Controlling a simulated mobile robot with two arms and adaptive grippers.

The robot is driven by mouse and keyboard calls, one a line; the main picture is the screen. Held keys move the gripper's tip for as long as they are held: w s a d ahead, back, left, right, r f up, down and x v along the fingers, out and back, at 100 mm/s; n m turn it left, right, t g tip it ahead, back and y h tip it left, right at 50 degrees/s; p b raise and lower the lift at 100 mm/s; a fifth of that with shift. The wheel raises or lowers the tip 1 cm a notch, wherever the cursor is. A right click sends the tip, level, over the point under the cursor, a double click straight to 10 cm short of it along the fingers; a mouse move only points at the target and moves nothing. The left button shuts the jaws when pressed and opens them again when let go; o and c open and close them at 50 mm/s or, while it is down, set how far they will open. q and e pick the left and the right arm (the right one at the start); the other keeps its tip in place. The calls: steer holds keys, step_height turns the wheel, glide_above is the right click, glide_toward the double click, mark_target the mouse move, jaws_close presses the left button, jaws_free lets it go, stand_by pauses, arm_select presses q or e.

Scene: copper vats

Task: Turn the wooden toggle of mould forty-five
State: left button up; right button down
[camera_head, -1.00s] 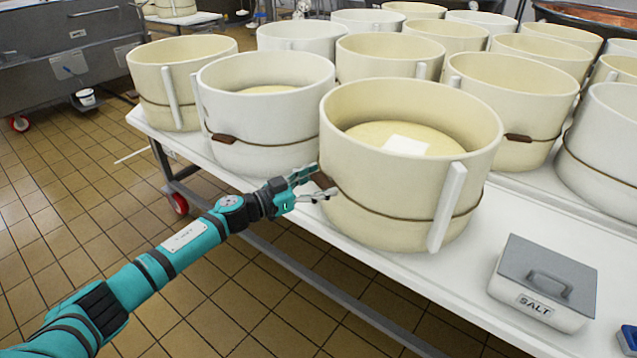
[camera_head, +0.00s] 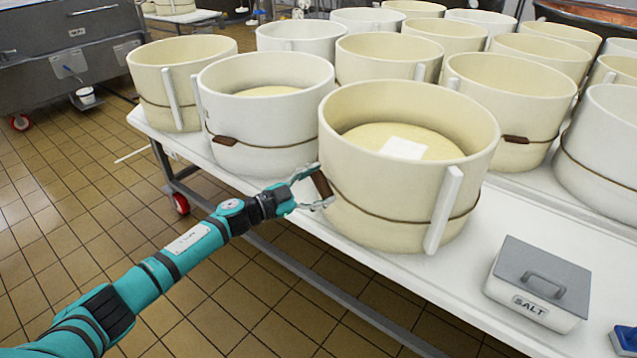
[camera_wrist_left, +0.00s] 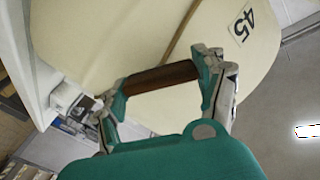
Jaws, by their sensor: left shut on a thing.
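The cream mould (camera_head: 400,205) stands at the front of the white table with a cord around it and cheese with a white label inside. The left wrist view shows the number 45 on a tag on this mould (camera_wrist_left: 105,35). Its brown wooden toggle (camera_head: 322,185) sits at the mould's left side on the cord. My left gripper (camera_head: 318,187) is shut on the toggle; in the left wrist view the toggle (camera_wrist_left: 160,78) spans between the two fingers. My right gripper is not in view.
Several other cream and white moulds crowd the white table (camera_head: 500,215) behind and beside this one; a white mould (camera_head: 265,125) stands close on the left. A grey-lidded salt box (camera_head: 540,283) is at the front right. Tiled floor lies open at the left.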

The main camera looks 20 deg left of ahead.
arm_select(q)
steer(key=m, duration=0.2)
steer(key=shift+f+m, duration=0.1)
steer(key=shift+m, duration=0.3)
steer(key=m, duration=0.2)
steer(key=shift+m, duration=0.4)
steer(key=m+b, duration=0.1)
steer(key=m, duration=0.5)
steer(key=shift+s+f+b, duration=0.1)
steer(key=shift+f+b, duration=0.05)
steer(key=shift+b, duration=0.25)
steer(key=shift+m, duration=0.4)
steer(key=o, duration=1.2)
steer(key=shift+c, duration=0.2)
steer(key=v, duration=1.2)
